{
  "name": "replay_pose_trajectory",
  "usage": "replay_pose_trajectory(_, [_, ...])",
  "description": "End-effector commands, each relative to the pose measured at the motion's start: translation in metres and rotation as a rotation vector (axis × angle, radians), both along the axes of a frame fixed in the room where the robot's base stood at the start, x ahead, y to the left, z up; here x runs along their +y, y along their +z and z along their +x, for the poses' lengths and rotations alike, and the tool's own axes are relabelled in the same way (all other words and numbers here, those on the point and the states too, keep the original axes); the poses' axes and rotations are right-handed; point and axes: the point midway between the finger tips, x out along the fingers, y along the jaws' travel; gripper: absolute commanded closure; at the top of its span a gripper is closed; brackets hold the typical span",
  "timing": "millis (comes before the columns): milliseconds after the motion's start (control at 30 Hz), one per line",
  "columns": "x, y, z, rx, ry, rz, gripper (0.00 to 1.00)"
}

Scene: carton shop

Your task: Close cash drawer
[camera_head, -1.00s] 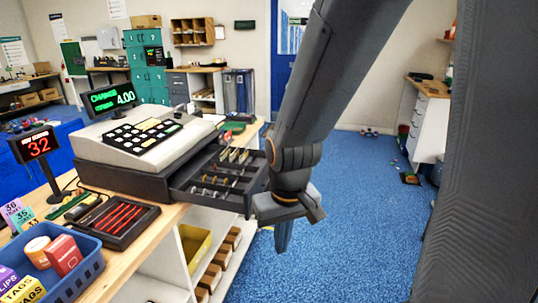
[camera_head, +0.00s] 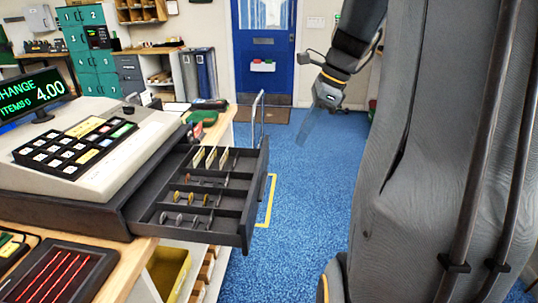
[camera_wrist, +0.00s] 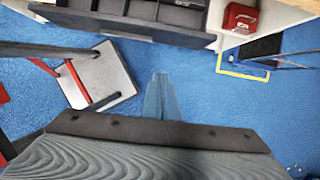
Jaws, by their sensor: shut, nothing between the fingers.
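The cash drawer (camera_head: 250,205) stands pulled out to the right from under the beige cash register (camera_head: 95,150). Its black compartments hold coins and upright notes. Part of the drawer (camera_wrist: 150,12) also shows at the top of the wrist view. My gripper (camera_head: 306,128) is shut and empty, to the right of the drawer's front and apart from it, over the blue floor. In the wrist view its fingers (camera_wrist: 160,90) point up the picture towards the drawer, with floor showing between.
The register's green display (camera_head: 35,92) and a black tray with red strips (camera_head: 58,275) are on the wooden counter. Below is a yellow bin (camera_head: 170,270). A platform with red parts (camera_wrist: 100,75) stands on the floor at left in the wrist view.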

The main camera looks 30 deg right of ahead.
Motion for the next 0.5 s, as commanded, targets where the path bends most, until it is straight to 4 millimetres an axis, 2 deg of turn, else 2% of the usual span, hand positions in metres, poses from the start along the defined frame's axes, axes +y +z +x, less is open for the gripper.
replay_pose_trajectory(167, [0.001,-0.009,0.003,0.005,-0.03,0.015,1.0])
replay_pose_trajectory(500, [0.021,-0.068,0.016,0.008,-0.025,0.015,1.0])
